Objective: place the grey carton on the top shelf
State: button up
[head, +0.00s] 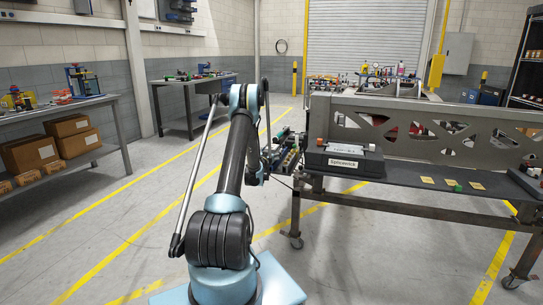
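I cannot pick out a clearly grey carton. A dark grey box (343,161) with a white label on its front sits at the left end of the chassis fixture's bench; I cannot tell if it is the carton. A black shelf rack (520,75) stands at the far right, cut off by the picture edge, so its top shelf does not show fully. My arm rises in the middle, left of the bench. My gripper (283,153) seems to be beside the bench's left end, small and partly behind my arm; its fingers cannot be made out.
A grey metal chassis frame (450,128) runs along the bench (400,172). Several yellow pads and a small green piece lie on the bench's near edge. Brown cartons (73,126) sit on the left workbench's lower shelf. A second workbench (183,100) stands behind. The floor between is clear.

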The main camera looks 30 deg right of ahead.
aim_at(272, 147)
jog(key=shift+w+a, duration=0.15)
jog(key=shift+d, duration=0.2)
jog(key=c, duration=1.5)
jog(key=shift+r, duration=0.15)
notch_tip(272, 147, up, 10)
jog(key=shift+f, duration=0.1)
jog(key=w+a+r+n+t+y, duration=0.1)
jog(key=w+a+n+t+y, duration=0.3)
jog(key=a, duration=1.2)
jog(key=w+a+r+n+t+y, duration=0.1)
jog(key=w+a+y, duration=0.3)
jog(key=a, duration=1.2)
jog(key=a+n+y, duration=0.1)
jog(key=a+y, duration=0.1)
jog(key=a, duration=0.7)
jog(key=s+a+r+n+y, duration=0.1)
jog(key=a+n+y, duration=0.1)
jog(key=a, duration=0.8)
jog(key=a+r+n+t+y, duration=0.1)
jog(key=a+n+y, duration=0.1)
jog(key=a, duration=0.7)
jog(key=shift+s+a+r, duration=0.15)
jog(key=shift+s+a, duration=0.05)
jog(key=shift+s, duration=0.1)
